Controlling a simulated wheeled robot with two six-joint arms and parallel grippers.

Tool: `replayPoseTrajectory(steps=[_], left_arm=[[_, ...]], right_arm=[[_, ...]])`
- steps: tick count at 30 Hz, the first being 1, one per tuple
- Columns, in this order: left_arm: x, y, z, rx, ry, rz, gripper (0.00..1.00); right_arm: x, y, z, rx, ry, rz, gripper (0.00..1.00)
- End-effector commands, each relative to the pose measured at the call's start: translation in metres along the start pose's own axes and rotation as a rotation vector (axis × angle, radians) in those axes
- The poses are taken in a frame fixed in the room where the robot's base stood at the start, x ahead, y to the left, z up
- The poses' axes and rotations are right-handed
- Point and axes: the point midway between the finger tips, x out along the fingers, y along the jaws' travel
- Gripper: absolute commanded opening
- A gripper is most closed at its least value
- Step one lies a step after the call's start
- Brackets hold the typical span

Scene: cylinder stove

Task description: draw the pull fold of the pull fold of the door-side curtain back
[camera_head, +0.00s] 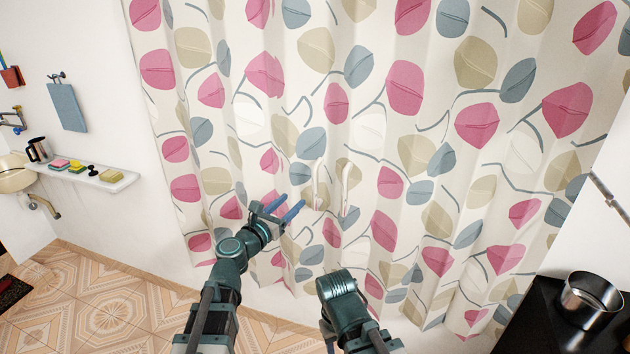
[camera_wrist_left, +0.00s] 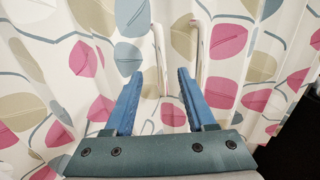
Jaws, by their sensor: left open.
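A patterned curtain (camera_head: 470,150) with pink, beige and blue leaves hangs across the head view. Two pale upright pull folds stand out from it side by side, a left one (camera_head: 317,185) and a right one (camera_head: 346,188). I cannot tell which is the door-side one. My left gripper (camera_head: 293,201) is open and empty, just left of the left fold. In the left wrist view, the left fold (camera_wrist_left: 160,60) shows ahead between the blue fingers (camera_wrist_left: 157,85), and the right fold (camera_wrist_left: 202,48) shows just beyond the right finger. The right gripper's fingers are not visible.
A white wall shelf (camera_head: 105,179) with sponges and a kettle (camera_head: 39,150) is at left, beside a sink (camera_head: 15,172). A black stove (camera_head: 545,315) with a metal pot (camera_head: 590,297) stands at lower right. The tiled floor (camera_head: 90,300) at lower left is mostly clear.

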Motion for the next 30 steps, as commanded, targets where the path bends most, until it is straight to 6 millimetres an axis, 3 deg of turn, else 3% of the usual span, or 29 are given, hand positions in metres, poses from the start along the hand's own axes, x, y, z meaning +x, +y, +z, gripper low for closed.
replayPoseTrajectory(steps=[18,24,30], left_arm=[[0.111,0.000,0.000,0.005,0.001,-0.004,0.56],[0.130,-0.001,-0.001,0.005,0.001,-0.002,0.56],[0.137,-0.001,-0.001,0.005,0.001,-0.003,0.56]], right_arm=[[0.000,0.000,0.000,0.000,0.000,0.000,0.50],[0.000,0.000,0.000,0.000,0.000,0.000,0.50],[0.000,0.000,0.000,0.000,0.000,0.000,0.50]])
